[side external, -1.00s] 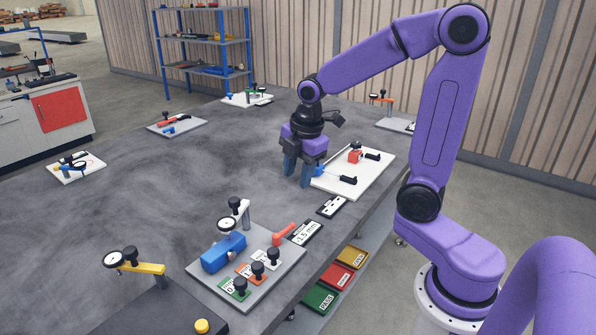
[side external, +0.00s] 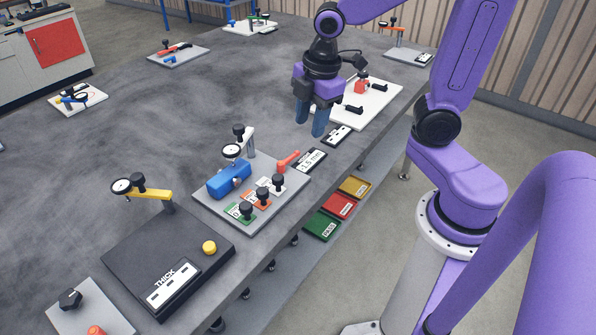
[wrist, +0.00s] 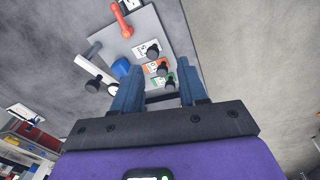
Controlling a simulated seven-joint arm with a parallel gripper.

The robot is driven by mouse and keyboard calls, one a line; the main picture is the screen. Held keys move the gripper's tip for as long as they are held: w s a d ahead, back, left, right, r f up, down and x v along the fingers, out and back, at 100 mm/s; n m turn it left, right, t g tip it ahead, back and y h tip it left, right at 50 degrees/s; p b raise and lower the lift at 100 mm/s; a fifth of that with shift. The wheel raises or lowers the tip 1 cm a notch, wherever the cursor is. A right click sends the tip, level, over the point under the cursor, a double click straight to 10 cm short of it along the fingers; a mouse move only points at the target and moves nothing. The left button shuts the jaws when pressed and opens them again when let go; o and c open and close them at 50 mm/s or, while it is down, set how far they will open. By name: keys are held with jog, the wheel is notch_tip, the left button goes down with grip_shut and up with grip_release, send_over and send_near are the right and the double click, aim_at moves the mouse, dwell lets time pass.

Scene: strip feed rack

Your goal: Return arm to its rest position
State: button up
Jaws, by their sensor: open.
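My gripper (side external: 311,120) hangs fingers-down above the grey bench (side external: 170,130), left of the white board (side external: 385,92). Its two blue-grey fingers are apart with nothing between them, as the wrist view also shows (wrist: 156,84). The grey fixture plate (side external: 208,207) lies nearer the camera, apart from the gripper. It carries a blue block (side external: 229,180), a dial gauge, a red lever (side external: 288,161) and three black knobs. In the wrist view, the plate (wrist: 124,44) shows beyond the fingers, which hide part of it.
A black base labelled THICK (side external: 130,250) stands at the front with a yellow gauge arm (side external: 149,194). A 1.5 mm label (side external: 311,161) and a small plate (side external: 336,135) lie near the bench edge. Coloured bins (side external: 340,206) sit below it. The left middle of the bench is clear.

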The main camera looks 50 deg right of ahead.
jog(key=s+a+f+m+g, duration=0.1)
jog(key=s+a+m, duration=0.1)
jog(key=s, duration=1.4)
jog(key=shift+s+a+f+m, duration=0.15)
jog(key=shift+s+a+m, duration=0.2)
jog(key=shift+a, duration=0.15)
